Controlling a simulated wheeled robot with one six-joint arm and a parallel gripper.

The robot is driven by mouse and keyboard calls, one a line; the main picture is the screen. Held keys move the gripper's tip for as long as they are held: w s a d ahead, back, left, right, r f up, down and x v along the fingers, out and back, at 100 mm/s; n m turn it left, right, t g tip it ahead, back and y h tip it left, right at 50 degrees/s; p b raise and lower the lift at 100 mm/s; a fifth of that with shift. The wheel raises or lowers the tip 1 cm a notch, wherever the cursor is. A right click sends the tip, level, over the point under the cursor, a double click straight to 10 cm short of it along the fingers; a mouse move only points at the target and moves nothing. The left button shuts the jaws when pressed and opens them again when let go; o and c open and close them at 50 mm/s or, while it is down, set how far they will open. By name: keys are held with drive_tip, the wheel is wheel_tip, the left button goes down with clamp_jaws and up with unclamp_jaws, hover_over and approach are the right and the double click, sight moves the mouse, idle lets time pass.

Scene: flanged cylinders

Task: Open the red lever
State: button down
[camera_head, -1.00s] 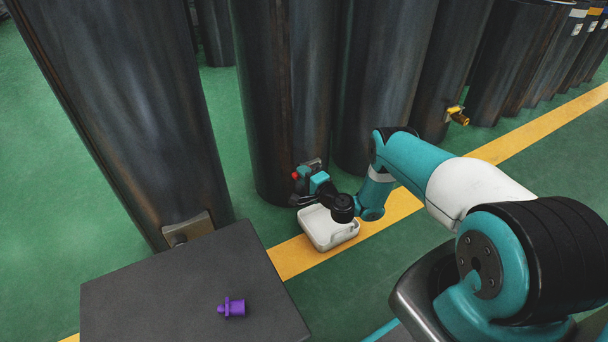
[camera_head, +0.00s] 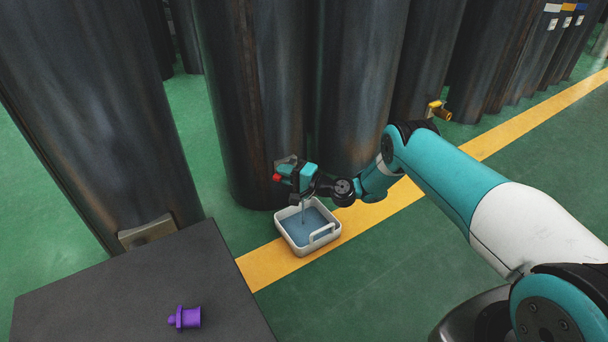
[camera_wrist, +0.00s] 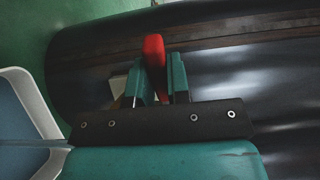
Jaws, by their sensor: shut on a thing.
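The red lever (camera_head: 277,177) is low on the front of a dark cylinder (camera_head: 262,110), just above the tray. In the wrist view the red lever (camera_wrist: 154,52) stands between the two teal fingers of my gripper (camera_wrist: 158,78). In the head view my gripper (camera_head: 287,175) is shut on the lever, and the valve body behind it is mostly hidden. A white tray (camera_head: 292,245) sits on the floor beneath, with blue liquid (camera_head: 312,222) in it. A thin stream falls into it from beside my gripper. The tray's rim (camera_wrist: 40,105) shows at the wrist view's left edge.
A dark box top (camera_head: 130,295) with a purple fitting (camera_head: 186,317) is at the lower left. Another cylinder (camera_head: 95,110) stands behind it. A yellow valve (camera_head: 438,110) sits on a cylinder at the right.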

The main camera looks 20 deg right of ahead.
drive_tip(key=shift+s, duration=0.15)
drive_tip(key=c, duration=1.1)
unclamp_jaws()
drive_tip(key=shift+d, duration=0.1)
drive_tip(key=shift+p+v, duration=8.65)
drive_tip(key=shift+p, duration=0.95)
drive_tip(key=shift+r, duration=0.1)
